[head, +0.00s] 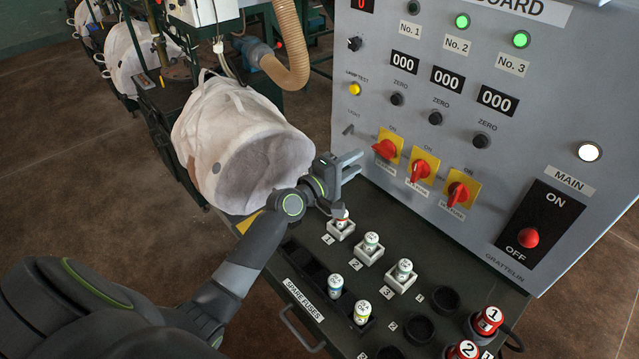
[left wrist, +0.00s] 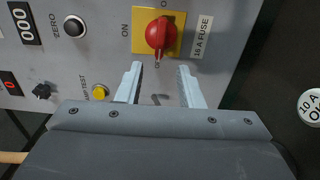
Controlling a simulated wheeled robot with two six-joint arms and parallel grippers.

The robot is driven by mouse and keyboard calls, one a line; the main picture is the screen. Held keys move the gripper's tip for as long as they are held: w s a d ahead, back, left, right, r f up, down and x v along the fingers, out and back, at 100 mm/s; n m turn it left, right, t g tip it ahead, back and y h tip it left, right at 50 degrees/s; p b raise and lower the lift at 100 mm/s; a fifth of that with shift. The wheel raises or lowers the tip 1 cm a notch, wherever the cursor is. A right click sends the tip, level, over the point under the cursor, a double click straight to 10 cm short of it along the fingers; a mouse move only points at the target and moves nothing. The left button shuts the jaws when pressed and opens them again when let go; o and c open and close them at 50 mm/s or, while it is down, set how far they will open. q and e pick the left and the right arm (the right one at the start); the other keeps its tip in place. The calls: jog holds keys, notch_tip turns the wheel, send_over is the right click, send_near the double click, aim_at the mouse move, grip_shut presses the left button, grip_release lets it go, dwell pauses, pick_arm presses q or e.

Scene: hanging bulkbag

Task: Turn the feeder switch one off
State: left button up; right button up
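Feeder switch one is the leftmost red rotary knob (head: 386,149) on a yellow plate, on the grey switchboard. In the left wrist view the red knob (left wrist: 160,34) sits just beyond the fingertips, with its handle towards the gripper. ON is printed at the left of its plate there. My left gripper (head: 353,166) is open and empty, its two fingers pointing at the panel. In the left wrist view the gripper (left wrist: 159,72) straddles the knob's line without touching it. My right gripper does not show.
Two more red switches (head: 421,169) (head: 459,192) sit to the right. A main switch (head: 529,237) is further right. Fuses in white holders (head: 370,244) stand on the dark desk (head: 455,265) below. A white bulk bag (head: 235,130) hangs left of the gripper.

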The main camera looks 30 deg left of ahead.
pick_arm(q)
jog(key=b+v, duration=0.1)
jog(key=v, duration=0.9)
jog(key=shift+s, duration=0.4)
jog(key=shift+a, duration=0.2)
